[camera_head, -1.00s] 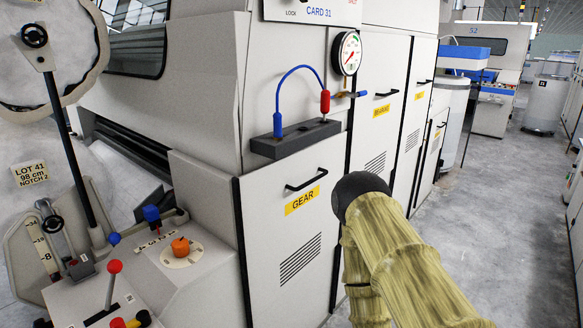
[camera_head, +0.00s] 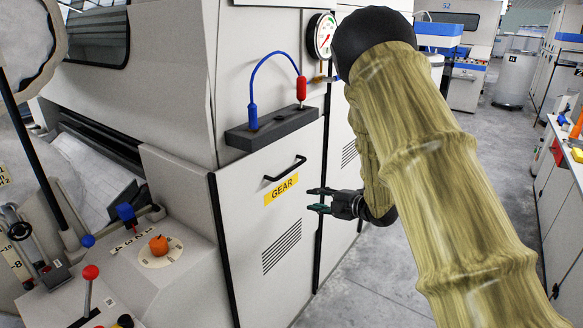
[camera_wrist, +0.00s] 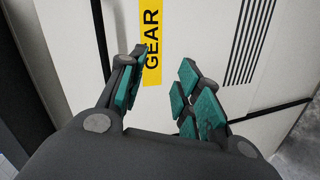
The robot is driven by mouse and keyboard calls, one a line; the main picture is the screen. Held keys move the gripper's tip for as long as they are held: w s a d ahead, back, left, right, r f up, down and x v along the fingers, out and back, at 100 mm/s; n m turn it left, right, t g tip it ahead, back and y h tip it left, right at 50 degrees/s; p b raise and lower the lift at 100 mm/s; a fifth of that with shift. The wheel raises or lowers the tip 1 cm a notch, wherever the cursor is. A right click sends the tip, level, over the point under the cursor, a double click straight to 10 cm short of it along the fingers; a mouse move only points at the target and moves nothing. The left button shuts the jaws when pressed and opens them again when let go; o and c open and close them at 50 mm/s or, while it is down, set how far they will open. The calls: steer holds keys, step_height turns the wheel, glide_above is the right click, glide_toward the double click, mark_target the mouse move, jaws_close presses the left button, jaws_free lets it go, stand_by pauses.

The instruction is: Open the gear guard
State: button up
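The gear guard (camera_head: 254,231) is a pale grey door panel with a yellow GEAR label (camera_head: 281,189), a black bar handle (camera_head: 285,169) above it and slanted vents below. It looks shut. My gripper (camera_head: 316,200) is to the right of the label and below the handle, apart from both as far as I can tell. In the wrist view my gripper (camera_wrist: 158,92) has its teal finger pads spread apart with nothing between them. The GEAR label (camera_wrist: 152,42) shows beyond the fingers, turned sideways. The handle is not seen in the wrist view.
A dark block (camera_head: 272,129) with a blue cable, blue plug and red plug (camera_head: 301,88) juts out above the guard. A pressure gauge (camera_head: 322,36) is above right. A control panel with an orange knob (camera_head: 158,245) stands at left.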

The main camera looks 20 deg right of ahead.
mark_target(291, 168)
step_height(291, 168, up, 8)
steer(key=w+n+y, duration=0.2)
steer(key=w+n, duration=0.1)
steer(key=n, duration=0.1)
steer(key=p+x, duration=0.3)
steer(key=x, duration=0.6)
steer(key=shift+w+a, duration=0.2)
steer(key=shift+w, duration=0.05)
steer(key=shift+c, duration=0.2)
jaws_close()
steer(key=shift+f, duration=0.1)
